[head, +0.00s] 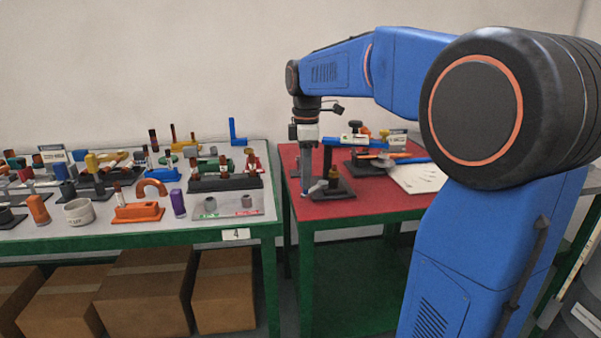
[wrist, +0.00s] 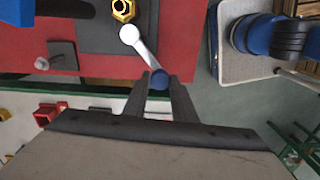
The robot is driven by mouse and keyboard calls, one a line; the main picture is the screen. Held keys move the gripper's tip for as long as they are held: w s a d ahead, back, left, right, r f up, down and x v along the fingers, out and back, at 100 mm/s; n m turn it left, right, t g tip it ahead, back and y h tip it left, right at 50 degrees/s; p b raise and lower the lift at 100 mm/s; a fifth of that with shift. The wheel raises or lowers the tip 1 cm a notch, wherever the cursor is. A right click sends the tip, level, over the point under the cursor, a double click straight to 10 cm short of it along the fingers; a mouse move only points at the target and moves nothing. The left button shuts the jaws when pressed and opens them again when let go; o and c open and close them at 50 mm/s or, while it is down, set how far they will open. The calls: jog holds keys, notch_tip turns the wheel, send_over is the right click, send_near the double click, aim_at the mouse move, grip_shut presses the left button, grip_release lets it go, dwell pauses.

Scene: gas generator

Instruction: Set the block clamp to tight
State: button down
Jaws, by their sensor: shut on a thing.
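The block clamp appears to be the dark base plate (head: 342,190) with a brass fitting (head: 334,178) and a silver lever, near the front left of the red table. In the wrist view the brass hex fitting (wrist: 123,9) is at the top edge. The lever (wrist: 143,52) runs from a white round end beside it down to a blue knob (wrist: 159,77). My gripper (wrist: 160,83) is shut on the blue knob at the lever's free end. In the head view my gripper (head: 305,188) points down left of the brass fitting. Any tight marking is not readable.
The red table (head: 375,203) also bears a black-knobbed fixture (head: 356,128), tools and a white sheet (head: 419,178). The left table (head: 262,230) is crowded with small parts. A narrow gap parts the tables. Cardboard boxes (head: 144,300) stand below.

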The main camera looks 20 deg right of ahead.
jog(key=shift+s+d+n, duration=0.25)
jog(key=shift+s+n, duration=0.15)
jog(key=shift+n, duration=0.2)
jog(key=shift+s+d+n, duration=0.2)
jog(key=shift+s+n, duration=0.2)
jog(key=shift+n, duration=0.2)
jog(key=shift+s+d+n, duration=0.55)
jog(key=shift+d+n, duration=0.05)
jog(key=shift+n, duration=0.6)
jog(key=c, duration=1.5)
grip_release()
jog(key=shift+o, duration=0.2)
jog(key=shift+r, duration=0.1)
notch_tip(320, 180, up, 17)
jog(key=shift+r, duration=0.1)
